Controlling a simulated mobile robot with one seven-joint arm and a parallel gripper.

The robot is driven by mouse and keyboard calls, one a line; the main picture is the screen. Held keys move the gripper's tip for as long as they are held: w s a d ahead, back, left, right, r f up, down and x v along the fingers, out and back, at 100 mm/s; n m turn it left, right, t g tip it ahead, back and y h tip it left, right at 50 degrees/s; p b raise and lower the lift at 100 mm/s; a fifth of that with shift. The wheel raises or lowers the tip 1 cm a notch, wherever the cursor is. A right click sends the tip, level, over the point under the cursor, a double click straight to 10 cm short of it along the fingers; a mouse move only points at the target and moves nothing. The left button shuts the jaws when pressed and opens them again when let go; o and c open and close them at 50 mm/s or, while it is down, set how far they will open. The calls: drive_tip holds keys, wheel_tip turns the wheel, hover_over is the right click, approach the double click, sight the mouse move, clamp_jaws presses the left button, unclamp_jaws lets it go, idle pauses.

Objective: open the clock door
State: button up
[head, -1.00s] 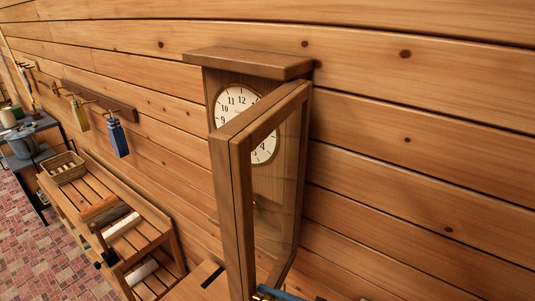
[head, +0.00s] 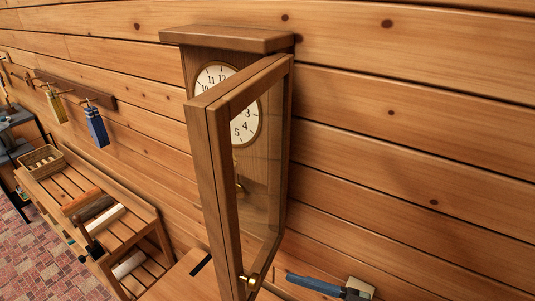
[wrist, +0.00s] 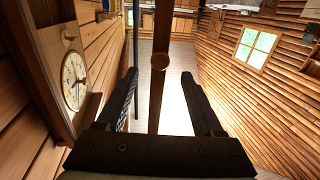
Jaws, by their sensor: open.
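The tall wooden wall clock (head: 226,40) hangs on the log wall. Its glazed door (head: 207,165) stands swung well out from the case, hinged at the right. The white dial (head: 244,127) shows partly through the glass, and also at the left of the wrist view (wrist: 74,82). A brass knob (head: 252,279) sits low on the door's free side.
A slatted wooden bench (head: 95,195) with a basket (head: 40,160) and rolls stands left. A hook rail (head: 75,91) with hanging blue and yellow items is on the wall. The wall right of the clock is bare. Open floor shows in the wrist view.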

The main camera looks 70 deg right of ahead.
drive_tip(key=s, duration=0.5)
idle(0.6)
